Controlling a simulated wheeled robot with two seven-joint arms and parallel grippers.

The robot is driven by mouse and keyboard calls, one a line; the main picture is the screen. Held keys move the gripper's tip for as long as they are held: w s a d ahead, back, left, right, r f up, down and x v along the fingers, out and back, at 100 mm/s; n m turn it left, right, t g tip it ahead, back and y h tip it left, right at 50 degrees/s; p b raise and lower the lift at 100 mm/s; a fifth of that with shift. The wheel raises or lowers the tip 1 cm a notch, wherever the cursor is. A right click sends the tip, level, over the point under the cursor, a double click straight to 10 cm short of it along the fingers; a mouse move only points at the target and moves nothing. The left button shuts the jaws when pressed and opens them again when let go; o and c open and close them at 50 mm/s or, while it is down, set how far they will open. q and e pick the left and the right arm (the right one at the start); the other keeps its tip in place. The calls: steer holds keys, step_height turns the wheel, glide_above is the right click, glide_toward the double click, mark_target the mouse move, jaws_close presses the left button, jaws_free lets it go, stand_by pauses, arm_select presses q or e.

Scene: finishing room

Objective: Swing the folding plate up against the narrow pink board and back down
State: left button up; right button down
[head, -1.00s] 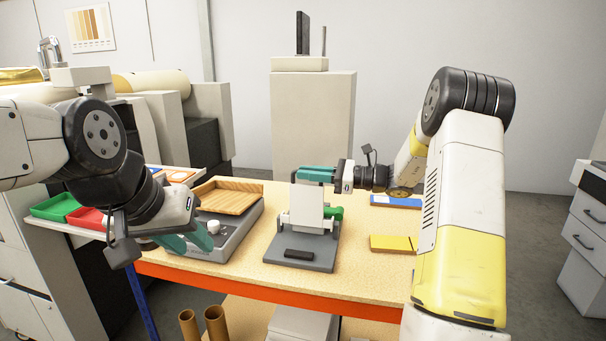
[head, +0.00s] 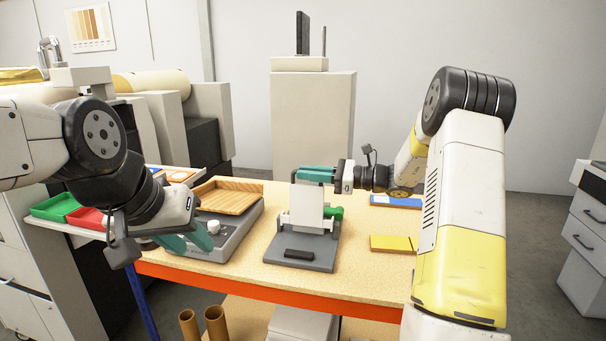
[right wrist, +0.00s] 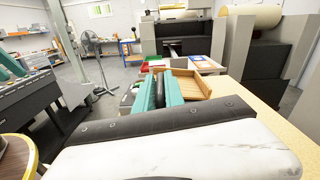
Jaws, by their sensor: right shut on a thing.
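A small press-like device stands on the table, with a grey base (head: 306,258), a dark bar at its front and a green knob (head: 336,213) at its right. Its pale folding plate (head: 307,208) stands upright above the base. My right gripper (head: 313,174) is at the plate's top edge, its teal fingers shut on a dark handle there. In the right wrist view the teal fingers (right wrist: 160,92) have a dark part between them. My left gripper (head: 193,240) is open and empty in front of the grey box. I cannot make out a pink board; the upright plate may hide it.
A grey box (head: 232,236) with a knob and a wooden tray (head: 228,196) stand left of the device. A yellow block (head: 392,243) and a blue block (head: 394,201) lie to its right. The table's orange front edge (head: 260,286) is close to the base.

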steer(key=s+a+f+n, duration=0.3)
steer(key=s+f+n, duration=0.1)
steer(key=s, duration=0.5)
steer(key=shift+n, duration=0.8)
steer(key=shift+f, duration=0.1)
steer(key=c, duration=1.5)
jaws_free()
steer(key=shift+v, duration=3.95)
